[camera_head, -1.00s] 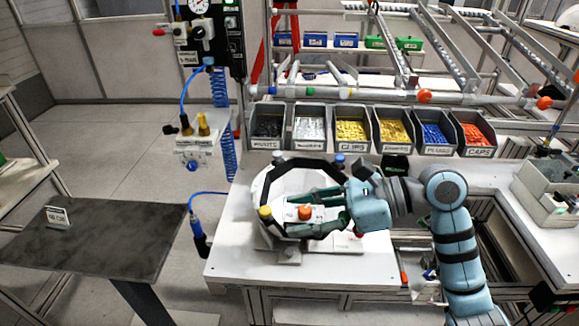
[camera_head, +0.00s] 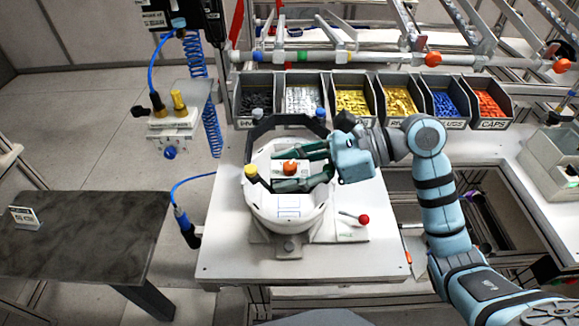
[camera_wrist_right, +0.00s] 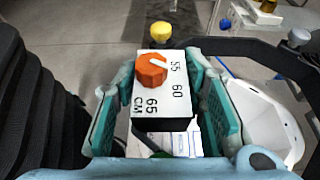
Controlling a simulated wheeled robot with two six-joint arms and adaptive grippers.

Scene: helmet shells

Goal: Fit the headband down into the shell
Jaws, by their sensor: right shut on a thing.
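The headband (camera_head: 287,121) is a dark band with coloured caps and a white size block with an orange knob (camera_head: 291,168). My right gripper (camera_head: 305,170) is shut on that block; in the right wrist view the block (camera_wrist_right: 165,110) sits between green finger pads. The white shell (camera_head: 289,212) rests on a stand on the workbench. The headband's rear dark bar stands above the shell's back rim, and the block is over the shell opening. The fingers hide part of the band, and I cannot tell how deep it sits. My left gripper is not in view.
A red-knobbed lever (camera_head: 363,219) is right of the shell. Parts bins (camera_head: 352,103) line the bench's back. A dark table (camera_head: 80,240) is at the left. The bench front (camera_head: 230,265) is clear.

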